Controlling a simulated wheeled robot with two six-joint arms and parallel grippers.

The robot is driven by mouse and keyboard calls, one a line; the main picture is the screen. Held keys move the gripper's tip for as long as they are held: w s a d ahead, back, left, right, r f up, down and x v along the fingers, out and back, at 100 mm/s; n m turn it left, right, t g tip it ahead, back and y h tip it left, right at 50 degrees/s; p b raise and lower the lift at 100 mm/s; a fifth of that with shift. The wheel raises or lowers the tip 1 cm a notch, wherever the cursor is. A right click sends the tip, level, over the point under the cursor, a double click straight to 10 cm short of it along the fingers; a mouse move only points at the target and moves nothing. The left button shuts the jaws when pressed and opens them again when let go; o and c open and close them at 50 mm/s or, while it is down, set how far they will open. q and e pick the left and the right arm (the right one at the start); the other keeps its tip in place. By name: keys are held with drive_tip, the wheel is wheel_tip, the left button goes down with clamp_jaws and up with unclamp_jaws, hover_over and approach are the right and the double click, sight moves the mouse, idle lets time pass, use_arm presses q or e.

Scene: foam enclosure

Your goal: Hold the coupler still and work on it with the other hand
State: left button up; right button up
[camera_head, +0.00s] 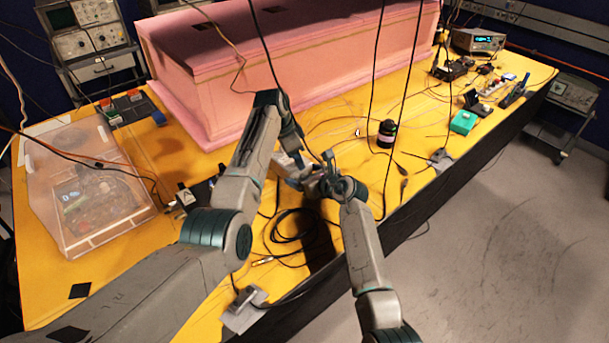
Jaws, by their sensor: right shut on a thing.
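My left arm comes in from the left, bends over, and brings its left gripper (303,172) down over the near middle of the table. My right arm comes up from the bottom, and its right gripper (322,183) meets the left one there. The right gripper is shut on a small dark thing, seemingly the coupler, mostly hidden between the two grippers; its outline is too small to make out. Whether the left gripper touches it, and whether its fingers are open or shut, I cannot tell.
The yellow table (130,280) carries a long pink foam enclosure (290,85) behind the grippers. A clear box (85,185) stands left. A coiled black cable (290,238) lies below the grippers. A dark jar (387,133) and green box (463,122) stand right; cables hang nearby.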

idle(0.4)
use_arm(q)
drive_tip(key=shift+s+n+t+y, duration=0.1)
drive_tip(key=shift+n+t+y, duration=0.25)
drive_tip(key=shift+n, duration=1.45)
drive_tip(key=shift+d+n+t, duration=0.1)
drive_tip(key=shift+n+t, duration=0.15)
drive_tip(key=shift+n, duration=0.35)
drive_tip(key=shift+n+y, duration=0.25)
drive_tip(key=shift+n, duration=0.85)
clamp_jaws()
